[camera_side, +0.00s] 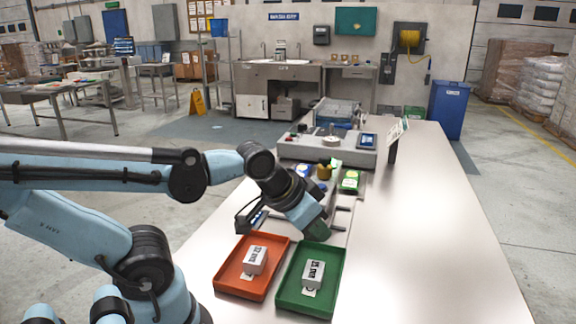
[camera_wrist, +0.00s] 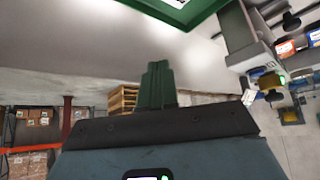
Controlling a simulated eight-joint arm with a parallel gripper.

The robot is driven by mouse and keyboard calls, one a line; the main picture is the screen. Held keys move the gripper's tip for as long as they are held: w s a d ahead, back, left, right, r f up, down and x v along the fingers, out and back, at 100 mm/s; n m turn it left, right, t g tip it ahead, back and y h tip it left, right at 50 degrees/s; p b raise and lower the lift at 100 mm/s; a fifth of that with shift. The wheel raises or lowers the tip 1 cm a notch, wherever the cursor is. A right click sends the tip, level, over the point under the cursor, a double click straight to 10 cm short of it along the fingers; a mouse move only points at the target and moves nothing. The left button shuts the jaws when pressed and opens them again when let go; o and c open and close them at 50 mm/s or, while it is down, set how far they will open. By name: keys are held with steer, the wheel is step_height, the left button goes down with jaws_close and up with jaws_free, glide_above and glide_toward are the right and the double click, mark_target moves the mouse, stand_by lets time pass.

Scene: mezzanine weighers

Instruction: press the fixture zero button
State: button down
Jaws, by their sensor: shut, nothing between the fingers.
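The weighing fixture (camera_side: 325,149) is a long grey unit on the far part of the table in the side view. A small red spot (camera_side: 289,138) shows at its left end, and a blue-framed panel (camera_side: 367,140) at its right. I cannot tell which part is the zero button. My gripper (camera_side: 318,229) is on the near side of the fixture, apart from it, above the table by the green tray's far edge. Its green fingers are together and empty in the wrist view (camera_wrist: 157,84).
An orange tray (camera_side: 221,280) and a green tray (camera_side: 336,277) each hold a pale block, nearest me. The green tray's edge shows in the wrist view (camera_wrist: 190,16). Yellow, blue and green items lie before the fixture. A sign (camera_side: 397,131) stands at right; the table's right side is clear.

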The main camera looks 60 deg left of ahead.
steer(key=shift+w, duration=0.1)
stand_by(0.7)
step_height(320, 180, up, 11)
steer(key=n+t, duration=0.2)
steer(key=n, duration=0.6)
glide_above(321, 187)
steer(key=shift+s+a+f, duration=0.2)
steer(key=shift+s+a, duration=0.05)
steer(key=shift+a, duration=0.2)
steer(key=shift+f, duration=4.4)
steer(key=shift+f, duration=0.1)
steer(key=shift+f, duration=0.35)
